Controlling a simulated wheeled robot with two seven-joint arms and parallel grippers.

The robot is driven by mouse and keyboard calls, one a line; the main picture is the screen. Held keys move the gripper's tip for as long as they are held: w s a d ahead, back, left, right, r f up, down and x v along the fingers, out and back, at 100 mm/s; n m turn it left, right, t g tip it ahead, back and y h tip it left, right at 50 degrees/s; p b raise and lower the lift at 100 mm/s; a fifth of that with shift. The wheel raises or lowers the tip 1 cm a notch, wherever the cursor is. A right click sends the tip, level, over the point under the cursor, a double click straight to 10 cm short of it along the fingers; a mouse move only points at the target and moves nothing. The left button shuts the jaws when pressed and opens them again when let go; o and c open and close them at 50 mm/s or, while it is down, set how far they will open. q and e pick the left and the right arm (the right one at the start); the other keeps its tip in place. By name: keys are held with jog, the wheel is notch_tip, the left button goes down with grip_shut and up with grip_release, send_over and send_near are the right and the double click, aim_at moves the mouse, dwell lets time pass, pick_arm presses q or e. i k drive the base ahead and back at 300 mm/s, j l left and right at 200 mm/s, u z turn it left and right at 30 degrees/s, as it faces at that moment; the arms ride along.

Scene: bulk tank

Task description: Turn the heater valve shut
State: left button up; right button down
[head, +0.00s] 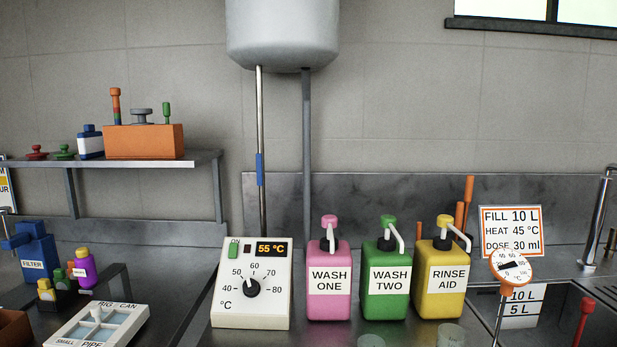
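A grey tank (284,30) hangs on the wall at the top middle, with two pipes running down from it. The left, thinner pipe (260,110) carries a blue lever (260,169), which looks like the heater valve handle. The lever stands upright, in line with the pipe. Below it, a white control box (252,310) has a black knob (252,288), a green ON switch (234,250) and a display (271,248) reading 55 °C. Neither of my grippers is in view.
Pink (329,298), green (386,300) and yellow (440,300) pump bottles stand right of the control box. A dial thermometer (511,267) stands before a sign at the right. A wall shelf (120,163) juts out at the left. Open space surrounds the blue lever.

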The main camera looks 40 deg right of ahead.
aim_at(260, 167)
jog(key=z, duration=1.1)
